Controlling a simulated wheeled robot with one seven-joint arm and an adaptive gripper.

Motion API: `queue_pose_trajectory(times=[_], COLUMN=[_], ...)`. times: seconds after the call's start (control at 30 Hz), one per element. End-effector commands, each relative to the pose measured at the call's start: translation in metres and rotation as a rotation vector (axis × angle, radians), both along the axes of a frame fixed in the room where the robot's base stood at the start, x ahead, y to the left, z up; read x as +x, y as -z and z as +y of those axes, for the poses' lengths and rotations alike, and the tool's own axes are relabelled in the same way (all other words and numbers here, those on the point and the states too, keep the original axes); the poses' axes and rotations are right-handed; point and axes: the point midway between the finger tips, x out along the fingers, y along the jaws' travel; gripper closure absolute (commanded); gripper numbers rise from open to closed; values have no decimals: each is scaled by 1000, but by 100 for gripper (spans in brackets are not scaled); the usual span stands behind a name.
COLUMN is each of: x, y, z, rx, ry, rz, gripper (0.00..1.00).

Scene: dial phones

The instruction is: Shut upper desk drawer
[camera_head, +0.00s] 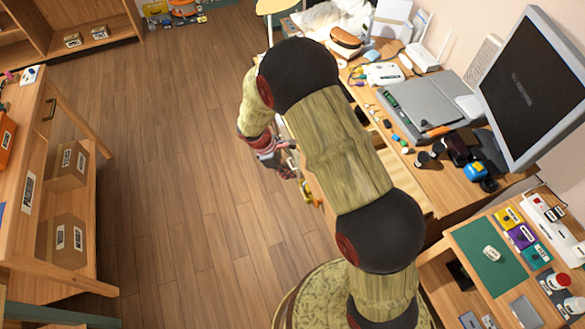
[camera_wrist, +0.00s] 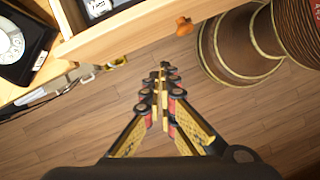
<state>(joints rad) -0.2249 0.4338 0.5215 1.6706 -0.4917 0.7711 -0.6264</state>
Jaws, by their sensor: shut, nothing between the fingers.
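In the wrist view, a pale wooden drawer (camera_wrist: 140,32) crosses the top with its front facing the gripper. It stands open, as small items show inside behind its front. An orange-brown knob (camera_wrist: 184,26) sticks out from the front. My gripper (camera_wrist: 162,72) is shut and empty, below and to the left of the knob, with a gap to the drawer front. In the head view, my gripper (camera_head: 288,160) is at the left side of the desk (camera_head: 455,185). My arm hides most of the desk's drawer side there.
A black phone with a white dial (camera_wrist: 12,42) is at the wrist view's left. A monitor (camera_head: 535,80), laptop (camera_head: 425,100) and small items crowd the desk. A shelf unit (camera_head: 50,190) stands at left. The wooden floor (camera_head: 180,170) between is clear.

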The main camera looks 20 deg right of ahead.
Motion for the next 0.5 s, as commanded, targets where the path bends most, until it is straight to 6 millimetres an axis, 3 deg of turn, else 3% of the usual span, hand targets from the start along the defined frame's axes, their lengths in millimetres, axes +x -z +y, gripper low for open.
queue_pose_trajectory(times=[0.03,0.13,0.37,0.5], x=[19,46,51,51], y=[0,-9,-9,2], z=[0,1,1,-4], rx=[0,2,5,6], ry=[-78,-211,-348,-354], rz=[-8,-22,14,18], gripper=[100,100,100,100])
